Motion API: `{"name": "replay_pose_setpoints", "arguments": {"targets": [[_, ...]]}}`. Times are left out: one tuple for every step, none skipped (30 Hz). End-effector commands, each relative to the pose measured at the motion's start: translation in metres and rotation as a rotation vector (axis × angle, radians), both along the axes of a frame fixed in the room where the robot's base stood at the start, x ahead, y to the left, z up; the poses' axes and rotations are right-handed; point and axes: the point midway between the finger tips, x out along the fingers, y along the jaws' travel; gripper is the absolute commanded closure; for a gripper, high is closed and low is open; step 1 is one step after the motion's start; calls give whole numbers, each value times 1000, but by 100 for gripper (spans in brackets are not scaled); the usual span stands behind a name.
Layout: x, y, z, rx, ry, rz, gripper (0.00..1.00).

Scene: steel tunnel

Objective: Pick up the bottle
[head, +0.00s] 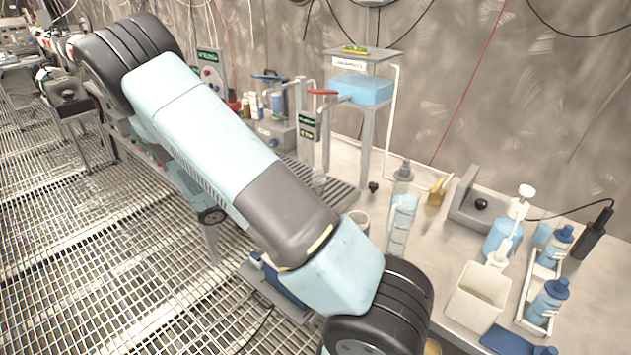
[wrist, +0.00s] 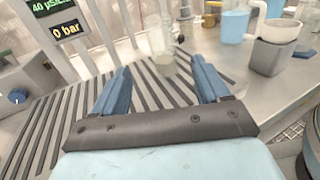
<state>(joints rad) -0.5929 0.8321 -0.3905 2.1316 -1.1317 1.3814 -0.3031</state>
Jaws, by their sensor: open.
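A clear glass bottle (wrist: 162,58) stands on the slatted rack (wrist: 60,130) in the wrist view, straight ahead of my gripper (wrist: 161,80). The gripper's two blue fingers are spread apart with nothing between them, and the bottle stands just beyond the tips. In the head view a small clear vessel, which looks like the same bottle (head: 319,181), stands by the rack (head: 345,193), partly behind my arm. My gripper is hidden in the head view. Several other bottles stand on the bench, including a tall clear bottle (head: 401,180) and a blue bottle (head: 547,303).
In the wrist view, a panel reading 0 bar (wrist: 69,27) is at upper left. A white box (head: 478,297) is at the bench front.

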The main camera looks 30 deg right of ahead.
Motion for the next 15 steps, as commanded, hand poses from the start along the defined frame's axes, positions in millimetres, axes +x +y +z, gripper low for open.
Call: {"name": "replay_pose_setpoints", "arguments": {"targets": [[1, 1, -1, -8, 5, 6, 25], [1, 0, -2, -11, 7, 9, 25], [2, -1, -2, -13, 10, 11, 25], [2, -4, -2, -14, 10, 12, 25], [2, -7, -2, -15, 11, 13, 25], [1, -12, -2, -15, 11, 14, 25], [1, -16, -2, -16, 11, 15, 25], [1, -21, -2, -15, 11, 15, 25], [0, -28, -2, -14, 12, 15, 25], [0, -33, -2, -14, 11, 16, 25], [0, -39, -2, -15, 11, 15, 25], [0, -45, -2, -15, 11, 15, 25], [0, -49, -2, -14, 11, 17, 25], [-1, -54, -2, -13, 10, 17, 25], [-1, -60, -3, -13, 10, 17, 25]]}}
